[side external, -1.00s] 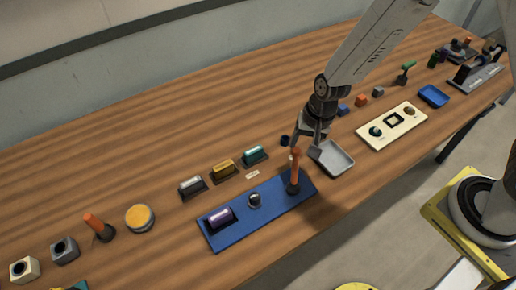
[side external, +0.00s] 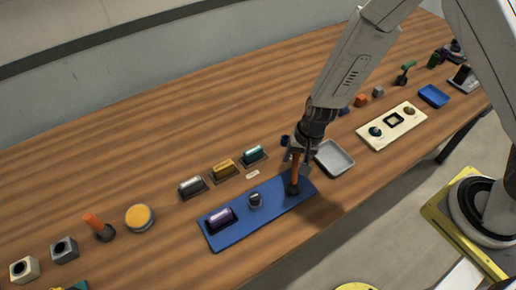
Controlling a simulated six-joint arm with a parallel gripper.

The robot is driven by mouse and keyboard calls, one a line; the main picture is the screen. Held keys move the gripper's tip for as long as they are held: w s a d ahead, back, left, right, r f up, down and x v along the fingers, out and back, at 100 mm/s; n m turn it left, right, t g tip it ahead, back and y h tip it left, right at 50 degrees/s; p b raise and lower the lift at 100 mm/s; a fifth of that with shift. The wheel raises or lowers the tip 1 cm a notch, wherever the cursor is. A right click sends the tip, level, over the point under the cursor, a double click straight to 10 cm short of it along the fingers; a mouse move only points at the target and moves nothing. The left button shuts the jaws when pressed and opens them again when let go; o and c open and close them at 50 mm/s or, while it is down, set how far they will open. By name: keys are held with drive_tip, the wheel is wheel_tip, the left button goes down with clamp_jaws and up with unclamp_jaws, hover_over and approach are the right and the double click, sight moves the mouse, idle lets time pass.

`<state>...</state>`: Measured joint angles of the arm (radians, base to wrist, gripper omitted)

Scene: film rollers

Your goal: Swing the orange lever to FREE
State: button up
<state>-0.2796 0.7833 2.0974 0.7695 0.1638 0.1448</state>
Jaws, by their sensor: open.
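The orange lever (side external: 295,172) stands nearly upright on a dark base at the right end of the blue panel (side external: 240,228). My gripper (side external: 298,158) is open and has come down at the lever's upper part, pointing downward. The fingers overlap the lever in this view, and I cannot tell whether they touch it or straddle it. The panel also carries a purple roller (side external: 220,217) at its left and a grey knob (side external: 255,200) in the middle. No FREE marking is readable.
A grey tray (side external: 334,158) sits close to the right of the lever. Silver, gold and teal rollers (side external: 254,153) stand in holders behind the panel. A second orange lever (side external: 97,225) and a yellow round button (side external: 140,217) are at the left. A cream panel (side external: 392,125) lies farther right.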

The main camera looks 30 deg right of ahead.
drive_tip(key=shift+a+f, duration=0.1)
drive_tip(key=shift+f, duration=0.6)
clamp_jaws()
drive_tip(key=shift+w, duration=0.2)
idle(0.9)
